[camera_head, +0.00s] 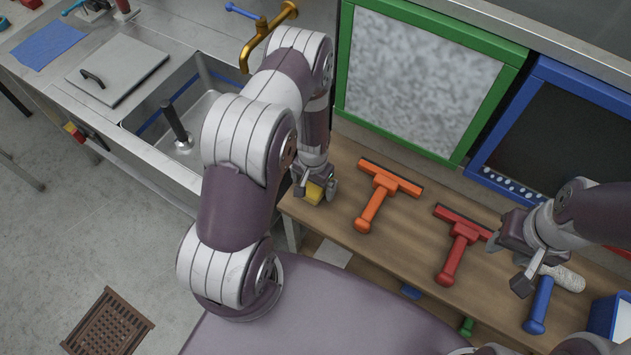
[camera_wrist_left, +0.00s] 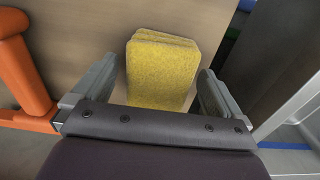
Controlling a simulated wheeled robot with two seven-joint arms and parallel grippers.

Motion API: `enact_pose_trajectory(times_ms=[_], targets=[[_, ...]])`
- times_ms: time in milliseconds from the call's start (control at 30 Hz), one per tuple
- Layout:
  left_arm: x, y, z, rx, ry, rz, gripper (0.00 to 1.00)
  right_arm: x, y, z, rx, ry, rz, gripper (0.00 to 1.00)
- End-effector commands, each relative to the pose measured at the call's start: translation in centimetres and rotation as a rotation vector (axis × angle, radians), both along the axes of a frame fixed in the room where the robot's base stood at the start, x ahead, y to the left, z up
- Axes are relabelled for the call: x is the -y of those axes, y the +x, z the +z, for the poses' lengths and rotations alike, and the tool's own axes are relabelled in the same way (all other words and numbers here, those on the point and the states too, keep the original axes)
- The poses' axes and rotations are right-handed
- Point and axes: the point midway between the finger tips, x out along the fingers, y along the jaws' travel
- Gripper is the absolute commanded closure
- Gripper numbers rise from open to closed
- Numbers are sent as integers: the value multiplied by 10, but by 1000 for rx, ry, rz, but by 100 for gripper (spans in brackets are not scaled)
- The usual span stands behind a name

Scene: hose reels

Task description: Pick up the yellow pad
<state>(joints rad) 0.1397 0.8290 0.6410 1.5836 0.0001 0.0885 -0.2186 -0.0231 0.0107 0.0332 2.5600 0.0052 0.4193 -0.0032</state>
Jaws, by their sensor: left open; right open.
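The yellow pad (camera_head: 315,193) lies on the wooden bench near its left end. In the left wrist view the yellow pad (camera_wrist_left: 161,68) looks like a small stack of rough rectangular pads. My left gripper (camera_head: 314,190) is open, with its fingers on either side of the pad. In the wrist view a finger of the left gripper (camera_wrist_left: 150,98) shows on each side of it; whether they touch it I cannot tell. My right gripper (camera_head: 522,262) is open and empty over the right part of the bench, near a blue-handled tool.
On the wooden bench (camera_head: 345,160) lie an orange squeegee (camera_head: 378,190), a red squeegee (camera_head: 458,243) and a blue-handled tool (camera_head: 539,305). A steel sink (camera_head: 200,115) with a brass tap (camera_head: 265,35) stands left. Green-framed (camera_head: 425,75) and blue-framed panels (camera_head: 560,120) stand behind.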

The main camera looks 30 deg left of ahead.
Motion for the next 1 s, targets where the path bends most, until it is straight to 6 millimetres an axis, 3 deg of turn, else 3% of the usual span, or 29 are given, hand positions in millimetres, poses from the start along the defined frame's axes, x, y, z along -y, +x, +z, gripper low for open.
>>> enact_pose_trajectory(times_ms=[200,367,400,767,1000], targets=[[0,1,-2,1,0,0,0,0,0,0,0,0,0,57],[0,0,-2,1,0,0,52,0,0,0,0,0,0,57],[0,0,-2,1,0,0,56,0,0,0,0,0,0,57],[0,1,3,2,0,1,56,0,0,-3,0,0,0,57],[4,0,41,3,1,-2,56,0,0,-15,0,0,0,57]])
